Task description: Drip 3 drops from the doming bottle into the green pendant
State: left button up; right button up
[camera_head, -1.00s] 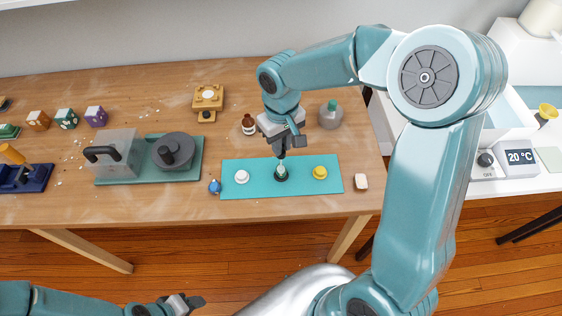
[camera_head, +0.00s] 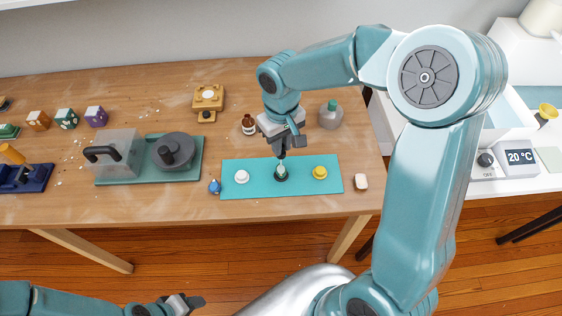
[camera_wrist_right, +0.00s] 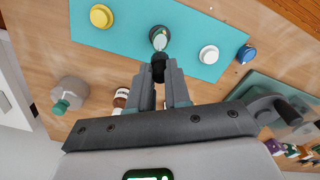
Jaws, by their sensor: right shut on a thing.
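My right gripper (camera_head: 281,152) is shut on a small dark thing (camera_wrist_right: 158,68), which I take to be the doming bottle; the fingers hide most of it. It points down, just above the green pendant (camera_head: 281,170). The pendant is pale green with a dark base and sits in the middle of the teal mat (camera_head: 258,185). In the right wrist view the green pendant (camera_wrist_right: 158,38) shows just beyond the fingertips. No falling drop can be made out. My left gripper (camera_head: 185,303) is low at the bottom left, away from the table; its jaws are unclear.
A white piece (camera_head: 242,176) and a yellow piece (camera_head: 320,172) flank the pendant on the mat. A brown bottle (camera_head: 249,124) and a clear green-capped bottle (camera_head: 330,115) stand behind. A blue item (camera_head: 214,186) and a pale block (camera_head: 361,182) lie beside the mat.

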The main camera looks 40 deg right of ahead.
jog(key=shift+r, duration=0.1)
dwell(0.5)
notch_tip(320, 180, up, 4)
jog(key=p, duration=0.3)
